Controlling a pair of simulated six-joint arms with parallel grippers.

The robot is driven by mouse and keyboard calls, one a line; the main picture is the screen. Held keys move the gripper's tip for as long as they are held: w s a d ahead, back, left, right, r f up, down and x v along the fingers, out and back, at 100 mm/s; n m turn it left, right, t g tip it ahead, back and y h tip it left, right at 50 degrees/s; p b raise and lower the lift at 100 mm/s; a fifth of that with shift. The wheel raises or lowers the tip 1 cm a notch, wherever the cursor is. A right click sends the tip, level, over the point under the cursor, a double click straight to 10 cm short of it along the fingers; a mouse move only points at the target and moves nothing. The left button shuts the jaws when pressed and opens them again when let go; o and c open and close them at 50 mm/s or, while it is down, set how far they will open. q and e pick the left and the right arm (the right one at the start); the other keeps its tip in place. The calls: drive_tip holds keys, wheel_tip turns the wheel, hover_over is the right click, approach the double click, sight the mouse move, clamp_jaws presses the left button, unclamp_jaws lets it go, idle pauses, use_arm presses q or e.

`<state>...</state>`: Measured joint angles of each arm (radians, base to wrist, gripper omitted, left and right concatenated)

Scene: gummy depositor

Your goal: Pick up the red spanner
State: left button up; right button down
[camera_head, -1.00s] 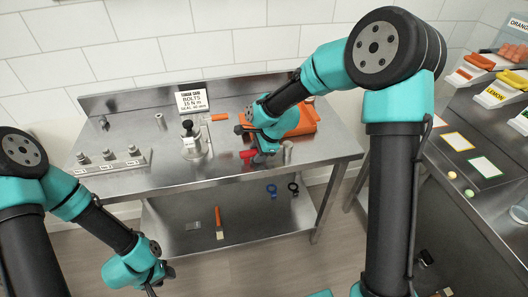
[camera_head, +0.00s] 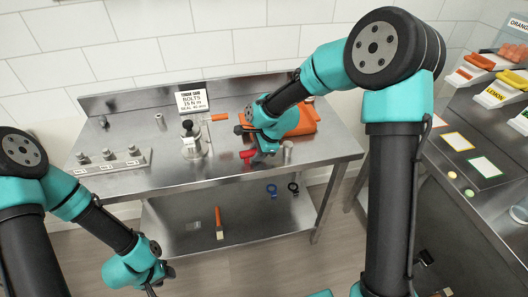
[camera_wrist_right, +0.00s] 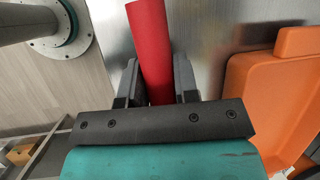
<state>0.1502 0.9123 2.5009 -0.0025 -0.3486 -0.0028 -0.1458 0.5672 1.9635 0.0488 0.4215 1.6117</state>
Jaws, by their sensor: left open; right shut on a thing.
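The red spanner (camera_head: 247,154) shows as a small red piece at my right gripper, above the steel table in the head view. In the right wrist view its red handle (camera_wrist_right: 151,45) stands between the two dark fingers of my right gripper (camera_wrist_right: 155,80), which are shut on it. The rest of the spanner is hidden behind the gripper. My right gripper also shows in the head view (camera_head: 258,156), low over the table's front right part. My left gripper (camera_head: 158,281) is open and empty, low in front of the table, and its fingers are small there.
The steel table (camera_head: 180,180) holds a row of bolts (camera_head: 108,157) at left, a black-topped fixture (camera_head: 190,138) in the middle and an orange case (camera_head: 302,120) behind my right gripper. A metal cylinder (camera_head: 288,148) stands close right of the gripper.

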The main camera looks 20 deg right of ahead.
drive_tip(key=shift+r, duration=0.15)
drive_tip(key=shift+r, duration=0.55)
drive_tip(key=shift+s+a+r, duration=0.1)
drive_tip(key=shift+s+r, duration=0.05)
drive_tip(key=shift+r, duration=0.45)
drive_tip(key=shift+s+r, duration=0.1)
drive_tip(key=shift+r, duration=0.45)
drive_tip(key=s+a+r, duration=0.1)
drive_tip(key=s+a, duration=0.3)
drive_tip(key=s, duration=1.1)
drive_tip(key=shift+r, duration=0.15)
drive_tip(key=shift+a, duration=0.1)
drive_tip(key=c, duration=1.4)
unclamp_jaws()
drive_tip(key=shift+w, duration=0.1)
clamp_jaws()
